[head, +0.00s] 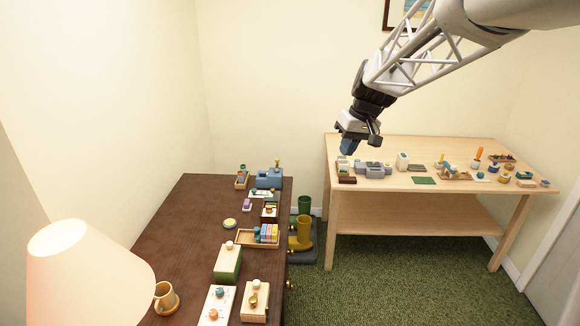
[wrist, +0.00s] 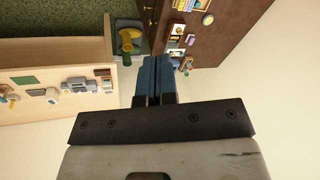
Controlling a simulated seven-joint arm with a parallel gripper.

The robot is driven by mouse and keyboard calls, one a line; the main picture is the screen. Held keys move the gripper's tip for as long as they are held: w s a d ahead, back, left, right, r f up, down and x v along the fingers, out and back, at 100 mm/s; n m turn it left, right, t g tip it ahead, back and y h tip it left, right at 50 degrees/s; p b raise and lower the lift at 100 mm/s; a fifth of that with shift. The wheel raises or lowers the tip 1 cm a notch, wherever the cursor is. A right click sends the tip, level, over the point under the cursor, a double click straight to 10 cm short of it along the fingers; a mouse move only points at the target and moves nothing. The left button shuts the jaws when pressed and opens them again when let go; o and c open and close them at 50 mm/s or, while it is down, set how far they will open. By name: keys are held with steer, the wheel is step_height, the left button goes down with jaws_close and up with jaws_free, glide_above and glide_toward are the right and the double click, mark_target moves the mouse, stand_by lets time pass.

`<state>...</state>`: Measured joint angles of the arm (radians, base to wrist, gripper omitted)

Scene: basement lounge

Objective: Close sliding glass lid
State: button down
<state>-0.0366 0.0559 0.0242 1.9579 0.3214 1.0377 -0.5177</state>
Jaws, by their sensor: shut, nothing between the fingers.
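My gripper (head: 348,146) hangs in the air in front of the far wall, above the left end of the light wooden table (head: 440,215). In the wrist view its blue fingers (wrist: 154,68) are together, with nothing between them. I cannot make out a sliding glass lid in either view. A green box with a pale top and a round knob (head: 227,263) stands on the dark table (head: 180,232). A pale wooden box with a knob (head: 254,303) and a white-topped box (head: 215,306) are near its front. My gripper touches none of these.
A wooden tray of coloured blocks (head: 259,236) and a blue-grey object (head: 269,179) are on the dark table. Several small objects line the light table.

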mark_target(272, 194)
steer(key=w+a+f+n+y, duration=0.1)
steer(key=w+a+f, duration=0.3)
steer(key=w+f, duration=0.5)
steer(key=w+a+f+n+g+y, duration=0.1)
steer(key=w+a+f+n, duration=0.2)
steer(key=w+f, duration=0.7)
steer(key=w+a+f+n+y, duration=0.1)
steer(key=w+a+f, duration=0.5)
steer(key=w, duration=1.5)
step_height(272, 194, down, 4)
steer(key=shift+r+n+g+y, duration=0.1)
steer(key=shift+n+g+y, duration=0.25)
steer(key=shift+y, duration=0.25)
steer(key=shift+a, duration=0.2)
steer(key=x, duration=0.9)
steer(key=shift+f, duration=0.2)
steer(key=shift+s+a+f, duration=0.15)
steer(key=shift+s+a, duration=0.7)
steer(key=shift+a, duration=0.25)
steer(key=shift+s+a, duration=0.5)
steer(key=shift+s, duration=0.05)
